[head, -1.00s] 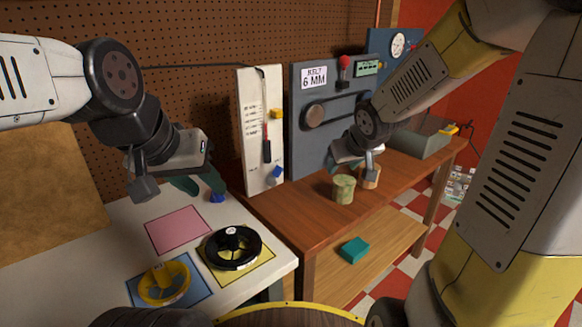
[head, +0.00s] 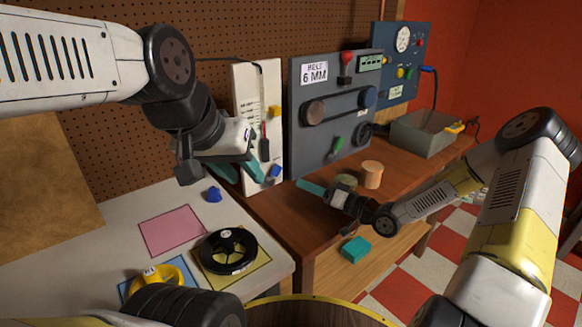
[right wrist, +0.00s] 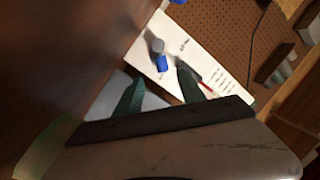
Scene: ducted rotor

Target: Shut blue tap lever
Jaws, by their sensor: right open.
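The blue tap lever (head: 275,172) is low on the right side of the white panel (head: 243,85), which stands at the back where the two tables meet. It also shows in the right wrist view (right wrist: 162,61), beside a grey round part and beyond my fingertips. My right gripper (head: 311,188) is to the right of the lever, a little lower, and points left at the panel. Its teal fingers are apart and empty in the right wrist view (right wrist: 160,90). My left gripper (head: 249,182) is just left of the lever, fingers apart; any contact is unclear.
A dark belt panel (head: 335,115) stands right of the white panel. A tan cylinder (head: 372,174) and a partly hidden green one (head: 346,181) stand on the brown table. A black rotor duct (head: 228,250), a yellow rotor (head: 158,279) and a blue piece (head: 214,194) are on the white table.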

